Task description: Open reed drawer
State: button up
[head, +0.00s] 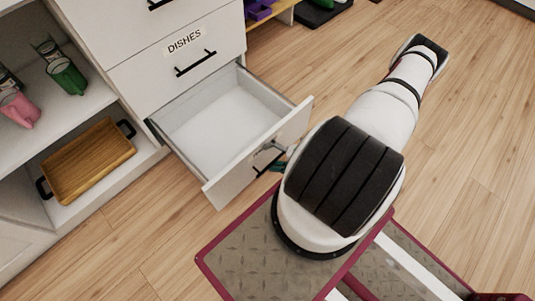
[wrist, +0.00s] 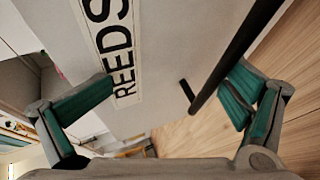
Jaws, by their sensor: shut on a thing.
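The reed drawer (head: 222,112) is the bottom drawer of the white cabinet and stands pulled well out. Its white inside looks empty. Its front carries a "REEDS" label, seen in the wrist view (wrist: 113,45), and a black bar handle (wrist: 232,58). My gripper (wrist: 170,95) is at the drawer front, shut on the handle, with the bar close against the right finger and the left finger over the label side. In the head view, part of the handle (head: 265,160) and a bit of teal finger show; my arm hides the rest.
The closed dishes drawer (head: 184,47) is right above. At left, open shelves hold a wooden tray (head: 92,160), a green mug (head: 67,77) and a pink mug (head: 19,108). Wooden floor (head: 130,235) is clear around the drawer's left side.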

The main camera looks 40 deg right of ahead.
jog(key=shift+r+v, duration=0.25)
jog(key=shift+v, duration=0.95)
jog(key=shift+c, duration=1.2)
jog(key=shift+s+d, duration=0.15)
jog(key=c, duration=0.6)
jog(key=shift+s+d, duration=0.1)
jog(key=shift+s, duration=0.2)
jog(key=shift+c, duration=0.7)
jog(key=s+d+r+b, duration=0.1)
jog(key=s+d, duration=0.4)
jog(key=s, duration=0.6)
jog(key=shift+r, duration=0.4)
jog(key=shift+b, duration=0.35)
